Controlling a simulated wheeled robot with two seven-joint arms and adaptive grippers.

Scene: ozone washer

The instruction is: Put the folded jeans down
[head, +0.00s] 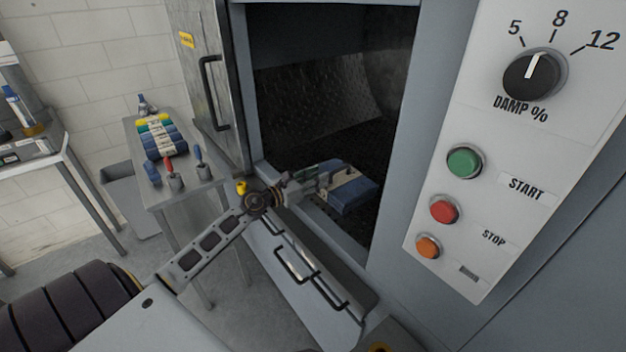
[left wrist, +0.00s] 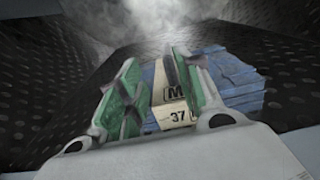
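The folded jeans (head: 355,194) are a blue stack with a cream band, inside the washer opening just past its lower sill. In the left wrist view the jeans (left wrist: 228,78) show the band marked "M 37" and lie against dark perforated metal. My left gripper (head: 322,181) reaches in through the opening at the near left end of the jeans. Its green-padded fingers (left wrist: 155,85) stand apart, with the band visible between them; the right finger overlaps the jeans in the picture. Whether the jeans bear fully on the drum floor is partly hidden. My right gripper is not in view.
The washer door (head: 208,75) stands open at the left. The drum (head: 320,105) behind the jeans looks empty, with pale vapour in the wrist view. A control panel (head: 500,180) is at the right. A metal table (head: 185,190) holds rolled garments (head: 160,138) and tools.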

